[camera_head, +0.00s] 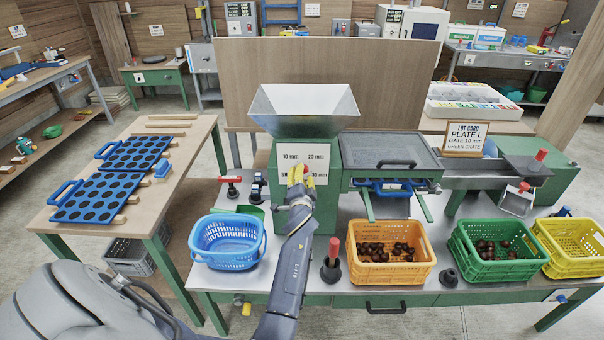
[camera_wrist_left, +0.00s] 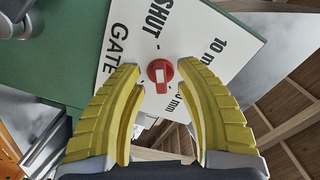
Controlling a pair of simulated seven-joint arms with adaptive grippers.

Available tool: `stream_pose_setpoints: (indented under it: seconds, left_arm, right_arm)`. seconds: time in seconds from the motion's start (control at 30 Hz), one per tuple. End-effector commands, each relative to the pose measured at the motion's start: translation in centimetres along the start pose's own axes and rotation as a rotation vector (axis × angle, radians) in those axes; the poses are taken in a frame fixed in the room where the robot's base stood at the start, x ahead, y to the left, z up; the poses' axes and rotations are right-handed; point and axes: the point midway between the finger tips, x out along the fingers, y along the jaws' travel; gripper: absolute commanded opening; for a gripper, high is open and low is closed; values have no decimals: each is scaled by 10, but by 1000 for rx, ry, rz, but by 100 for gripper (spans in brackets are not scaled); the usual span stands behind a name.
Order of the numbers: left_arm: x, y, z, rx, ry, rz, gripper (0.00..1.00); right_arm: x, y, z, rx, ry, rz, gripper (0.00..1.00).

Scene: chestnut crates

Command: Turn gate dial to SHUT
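The gate dial is a small red knob with a white mark (camera_wrist_left: 160,75) on a white label plate (camera_wrist_left: 185,35) reading SHUT, GATE and 10 mm, with more text partly hidden. In the head view the plate (camera_head: 290,155) is on the front of the green machine, below its hopper. I cannot tell which setting the knob points at. My left gripper (camera_head: 301,172) is in front of the plate. In the left wrist view its yellow fingers (camera_wrist_left: 160,85) are apart, one on each side of the knob, with gaps visible. My right gripper is not in view.
A blue basket (camera_head: 228,242), an orange crate (camera_head: 390,277) and a green crate (camera_head: 497,268) stand along the bench front; both crates hold chestnuts. A black post with a red knob (camera_head: 332,258) stands right of my left forearm. A lot card (camera_head: 466,139) stands behind.

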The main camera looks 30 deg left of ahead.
Motion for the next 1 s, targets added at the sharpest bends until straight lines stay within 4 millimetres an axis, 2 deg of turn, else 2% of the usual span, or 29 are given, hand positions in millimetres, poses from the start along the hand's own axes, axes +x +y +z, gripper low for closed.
stream_pose_setpoints:
  seconds: [0.2, 0.4, 0.6, 1.0]
  left_arm:
    - [-32, 1, 0, -1, 0, 1, 34]
    - [-52, 0, 0, 0, 0, 0, 34]
    - [-60, 0, 0, 0, 0, 0, 34]
    - [-60, 0, 0, 0, 0, 0, 34]
  right_arm:
    - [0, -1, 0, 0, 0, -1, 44]
    - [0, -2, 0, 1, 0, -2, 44]
    - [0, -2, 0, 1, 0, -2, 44]
    - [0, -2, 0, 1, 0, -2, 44]
